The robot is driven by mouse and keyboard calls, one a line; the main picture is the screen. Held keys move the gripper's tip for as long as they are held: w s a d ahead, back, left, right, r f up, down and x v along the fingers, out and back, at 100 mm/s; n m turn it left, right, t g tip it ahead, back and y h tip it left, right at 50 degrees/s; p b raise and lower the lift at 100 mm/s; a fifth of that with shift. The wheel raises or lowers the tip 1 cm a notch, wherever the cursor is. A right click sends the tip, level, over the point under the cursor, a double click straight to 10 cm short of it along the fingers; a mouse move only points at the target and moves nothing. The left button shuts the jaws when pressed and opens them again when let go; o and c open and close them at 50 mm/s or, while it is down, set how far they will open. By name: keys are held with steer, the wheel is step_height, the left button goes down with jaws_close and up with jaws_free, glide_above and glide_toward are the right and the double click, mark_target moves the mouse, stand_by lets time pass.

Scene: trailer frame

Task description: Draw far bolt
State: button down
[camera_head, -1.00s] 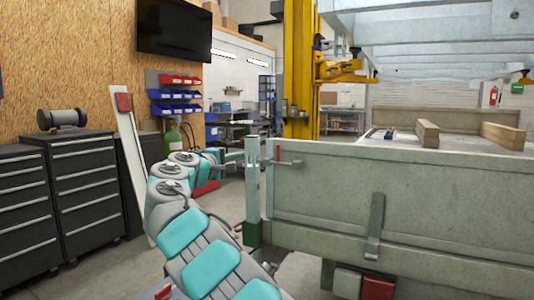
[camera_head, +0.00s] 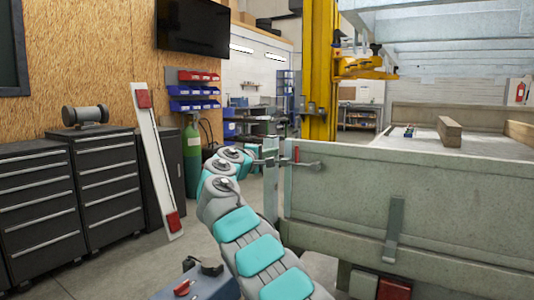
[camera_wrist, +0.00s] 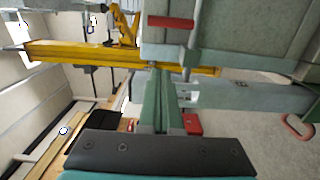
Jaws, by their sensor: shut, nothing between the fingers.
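A bolt with a thin rod and a red grip (camera_head: 296,154) sits at the top of the trailer's corner, at the left end of the grey side panel (camera_head: 350,195). In the wrist view a red bar (camera_wrist: 171,22) with a grey rod shows at the top, beyond the fingertips. My gripper (camera_head: 272,162) is beside the corner post, just left of the red grip. In the wrist view its green fingers (camera_wrist: 153,72) are together and empty, pointing up the picture. I cannot tell whether the fingertips touch the post.
A red block (camera_wrist: 193,124) lies right of the fingers in the wrist view, with a red ring (camera_wrist: 297,126) farther right. A yellow lift post (camera_head: 318,85) stands behind the corner. Dark drawer cabinets (camera_head: 105,180) and a leaning white board (camera_head: 155,160) are left.

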steer(key=shift+s+d+b, duration=0.15)
steer(key=shift+d+b, duration=0.15)
steer(key=shift+d, duration=0.85)
steer(key=shift+s+d+b, duration=0.1)
steer(key=shift+d+b, duration=0.2)
steer(key=shift+d, duration=0.85)
steer(key=shift+s+d+b, duration=0.65)
steer(key=shift+d+b, duration=0.25)
steer(key=shift+b, duration=0.05)
steer(key=shift+s+d+b, duration=0.6)
steer(key=shift+d+b, duration=0.25)
steer(key=shift+b, duration=0.1)
